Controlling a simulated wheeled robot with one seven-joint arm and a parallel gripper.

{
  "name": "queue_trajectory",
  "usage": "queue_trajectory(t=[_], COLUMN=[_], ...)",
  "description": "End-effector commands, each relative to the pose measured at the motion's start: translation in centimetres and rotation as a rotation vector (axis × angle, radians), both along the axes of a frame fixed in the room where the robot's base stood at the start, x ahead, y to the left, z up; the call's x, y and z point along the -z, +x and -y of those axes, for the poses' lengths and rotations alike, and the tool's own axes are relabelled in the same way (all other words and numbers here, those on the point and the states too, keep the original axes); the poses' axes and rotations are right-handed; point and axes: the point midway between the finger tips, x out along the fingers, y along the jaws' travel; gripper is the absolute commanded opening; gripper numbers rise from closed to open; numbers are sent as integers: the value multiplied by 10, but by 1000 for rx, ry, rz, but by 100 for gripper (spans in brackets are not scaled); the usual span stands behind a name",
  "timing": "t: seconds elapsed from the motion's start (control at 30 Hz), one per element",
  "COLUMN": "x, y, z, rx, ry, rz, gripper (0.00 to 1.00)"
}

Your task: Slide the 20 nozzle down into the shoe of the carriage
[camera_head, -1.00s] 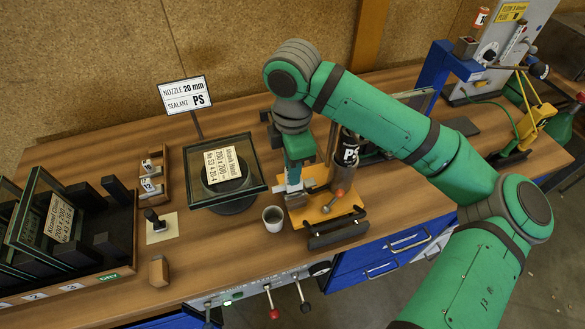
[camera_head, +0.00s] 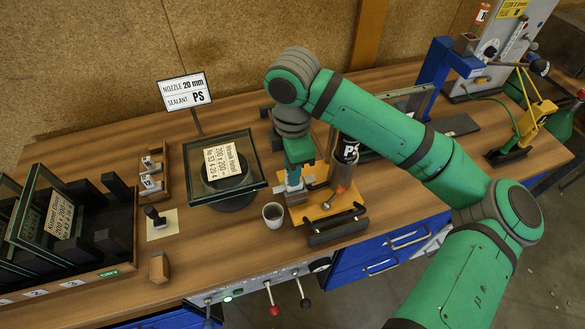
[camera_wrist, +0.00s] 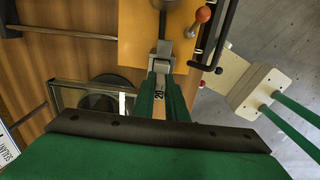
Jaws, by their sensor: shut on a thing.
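In the head view my gripper (camera_head: 293,180) points down over the left part of the orange carriage (camera_head: 325,208). The grey shoe (camera_wrist: 163,57) of the carriage lies right at the nozzle's far end in the wrist view. The nozzle is lined up with the shoe and looks to be at or in its mouth. The fingers hide part of the contact, so I cannot tell how deep it sits.
A grey cup (camera_head: 273,215) stands close left of the carriage. A glass pane on a round stand (camera_head: 222,172) is further left. A red-knobbed lever (camera_wrist: 203,14) rises from the carriage.

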Motion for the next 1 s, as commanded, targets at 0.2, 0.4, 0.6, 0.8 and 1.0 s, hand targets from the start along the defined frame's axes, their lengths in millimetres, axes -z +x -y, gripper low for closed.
queue_trajectory(t=[0.2,0.4,0.6,0.8,1.0], x=[5,9,14,18,20], y=[0,0,0,0,0], z=[0,0,0,0,0], rx=[0,-1,0,-1,-1], ry=[1,1,0,1,1], rz=[-1,-1,-1,-1,-1], gripper=[0,0,0,0,33])
